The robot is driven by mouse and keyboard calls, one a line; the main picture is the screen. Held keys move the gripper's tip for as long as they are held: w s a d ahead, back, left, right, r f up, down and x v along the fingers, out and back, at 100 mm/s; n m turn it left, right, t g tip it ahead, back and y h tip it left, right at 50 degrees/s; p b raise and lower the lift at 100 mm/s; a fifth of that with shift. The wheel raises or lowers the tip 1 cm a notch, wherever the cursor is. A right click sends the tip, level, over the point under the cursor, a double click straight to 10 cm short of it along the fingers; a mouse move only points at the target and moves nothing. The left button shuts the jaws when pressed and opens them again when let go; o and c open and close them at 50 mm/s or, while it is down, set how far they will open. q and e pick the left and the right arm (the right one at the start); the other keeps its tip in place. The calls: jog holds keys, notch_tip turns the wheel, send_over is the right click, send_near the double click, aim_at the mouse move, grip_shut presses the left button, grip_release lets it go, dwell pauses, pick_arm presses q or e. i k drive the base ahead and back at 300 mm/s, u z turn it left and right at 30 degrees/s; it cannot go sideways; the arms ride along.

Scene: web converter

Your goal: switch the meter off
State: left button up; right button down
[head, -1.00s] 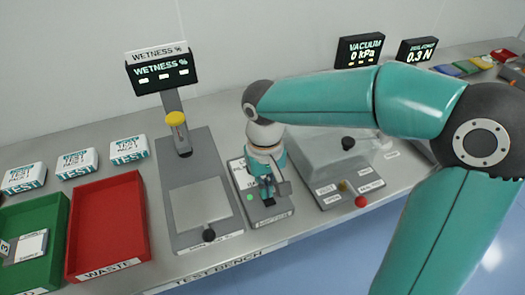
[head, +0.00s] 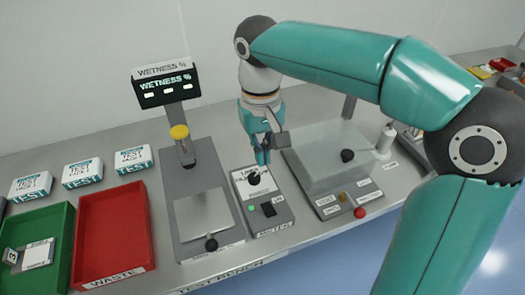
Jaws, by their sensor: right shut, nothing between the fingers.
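My right gripper (head: 262,160) is shut and empty, pointing down just above the knob end of the box. Whether it touches the knob cannot be told. My left gripper is not in view.
A clear-covered unit (head: 330,158) with a black knob stands right of the control box, with a red button (head: 360,212) in front. A red waste tray (head: 112,235) and a green tray (head: 35,225) are at left. Several white test packs (head: 82,173) lie behind.

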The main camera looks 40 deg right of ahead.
aim_at(267, 208)
jog(key=k, duration=1)
